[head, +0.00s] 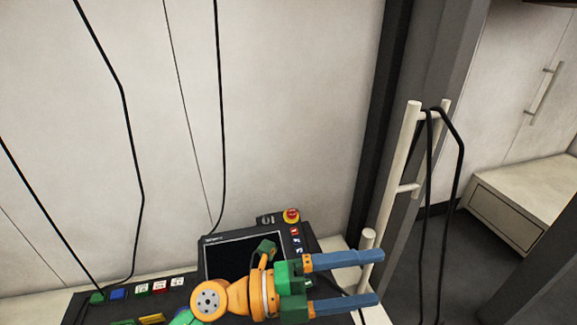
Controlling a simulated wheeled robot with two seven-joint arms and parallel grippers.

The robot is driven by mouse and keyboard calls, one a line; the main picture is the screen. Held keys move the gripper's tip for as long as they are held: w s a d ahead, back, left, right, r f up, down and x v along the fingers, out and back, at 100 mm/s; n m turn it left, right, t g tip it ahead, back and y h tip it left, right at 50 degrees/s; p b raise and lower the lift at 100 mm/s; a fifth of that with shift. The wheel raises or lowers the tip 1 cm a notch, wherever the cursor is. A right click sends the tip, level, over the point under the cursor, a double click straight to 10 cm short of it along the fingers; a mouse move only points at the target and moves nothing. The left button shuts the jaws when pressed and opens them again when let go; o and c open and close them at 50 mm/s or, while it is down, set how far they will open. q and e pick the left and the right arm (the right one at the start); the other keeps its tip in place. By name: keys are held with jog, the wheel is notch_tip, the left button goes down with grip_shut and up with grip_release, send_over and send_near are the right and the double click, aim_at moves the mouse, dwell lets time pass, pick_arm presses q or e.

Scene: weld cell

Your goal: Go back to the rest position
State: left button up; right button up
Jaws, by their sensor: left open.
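My left gripper (345,281) shows at the bottom centre of the head view, with its two blue fingers pointing right. The fingers are apart, with nothing between them. My orange and green wrist sits in front of a black control panel (212,245) and hides part of its dark screen (228,256). My right gripper is not in the picture.
The panel has a red emergency-stop button (291,215). White posts (402,165) with a black cable (459,165) draped over them stand right of the gripper. A dark pillar (425,90) rises behind. A white drawer cabinet (515,212) stands at right. Several cables hang at left.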

pick_arm(q)
jog(key=w+a+r+n+t+y, duration=0.35)
jog(key=a+n+t, duration=0.35)
jog(key=n+t, duration=0.25)
jog(key=w+a+r+n+t+y, duration=0.2)
jog(key=w+a+n+t+y, duration=0.3)
jog(key=n+t, duration=0.45)
jog(key=w+a+f+n+g+y, duration=0.1)
jog(key=a+f+n+g+y, duration=0.3)
jog(key=a+f+n+y, duration=0.8)
jog(key=s+a+f+g, duration=0.4)
jog(key=s+f+g, duration=0.2)
jog(key=f, duration=0.5)
jog(key=s+d+f+g+h, duration=0.1)
jog(key=s+f+g, duration=0.3)
jog(key=s, duration=0.4)
jog(key=s+f+g+h, duration=0.1)
jog(key=s+f+g, duration=0.35)
jog(key=s, duration=0.25)
notch_tip(320, 180, down, 17)
jog(key=s, duration=0.2)
jog(key=s+a+f+g, duration=0.2)
jog(key=s+f, duration=0.8)
jog(key=s, duration=0.2)
notch_tip(320, 180, up, 16)
jog(key=p, duration=1.6)
